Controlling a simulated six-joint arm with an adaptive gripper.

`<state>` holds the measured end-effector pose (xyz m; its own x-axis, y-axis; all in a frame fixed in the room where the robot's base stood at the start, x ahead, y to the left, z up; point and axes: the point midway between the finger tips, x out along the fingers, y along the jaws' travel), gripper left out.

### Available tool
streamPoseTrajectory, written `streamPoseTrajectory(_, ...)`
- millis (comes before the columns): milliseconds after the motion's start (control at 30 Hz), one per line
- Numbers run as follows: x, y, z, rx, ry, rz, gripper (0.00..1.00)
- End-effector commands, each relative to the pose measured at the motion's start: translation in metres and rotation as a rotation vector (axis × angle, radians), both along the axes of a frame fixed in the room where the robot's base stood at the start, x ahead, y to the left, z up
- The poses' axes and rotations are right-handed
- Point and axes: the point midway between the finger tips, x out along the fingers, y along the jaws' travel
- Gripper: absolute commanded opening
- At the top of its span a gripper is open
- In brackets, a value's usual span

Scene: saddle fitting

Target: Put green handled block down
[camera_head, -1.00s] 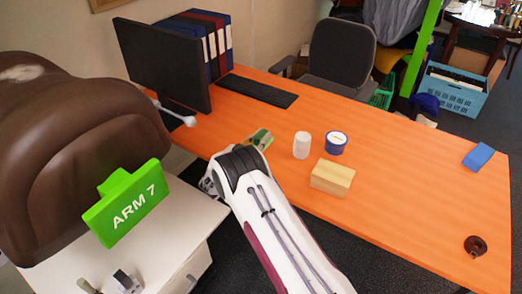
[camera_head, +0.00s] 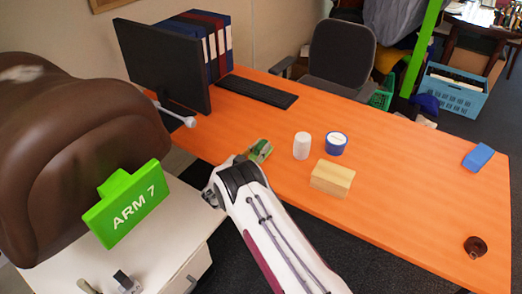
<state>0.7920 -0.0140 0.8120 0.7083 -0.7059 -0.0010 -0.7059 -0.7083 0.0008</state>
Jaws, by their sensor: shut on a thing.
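The green handled block (camera_head: 262,148) shows as a small green and pale shape just past the far end of my arm, over the left part of the orange table. My gripper (camera_head: 256,153) is at the block and shut on it. The arm hides most of the gripper, so the fingers are hard to make out. I cannot tell whether the block touches the table top.
A white cylinder (camera_head: 301,146), a blue round tin (camera_head: 336,144) and a wooden block (camera_head: 332,178) stand right of the green block. A keyboard (camera_head: 258,91) and monitor (camera_head: 163,65) are behind.

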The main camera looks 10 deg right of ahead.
Motion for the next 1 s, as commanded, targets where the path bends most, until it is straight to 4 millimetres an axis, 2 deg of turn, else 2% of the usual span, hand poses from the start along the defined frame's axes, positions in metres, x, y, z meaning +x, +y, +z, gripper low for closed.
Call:
streamPoseTrajectory(200, 0.0, 0.0, -0.014, 0.0, -0.001, 0.0, 0.0)
streamPoseTrajectory(700, 0.0, 0.0, -0.018, 0.0, -0.001, 0.0, 0.0)
streamPoseTrajectory(733, 0.0, 0.0, -0.018, 0.001, -0.001, 0.0, 0.23)
streamPoseTrajectory(800, 0.0, 0.0, -0.018, 0.001, -0.001, 0.0, 0.34)
streamPoseTrajectory(1000, 0.0, 0.0, -0.018, 0.001, -0.001, 0.0, 0.34)
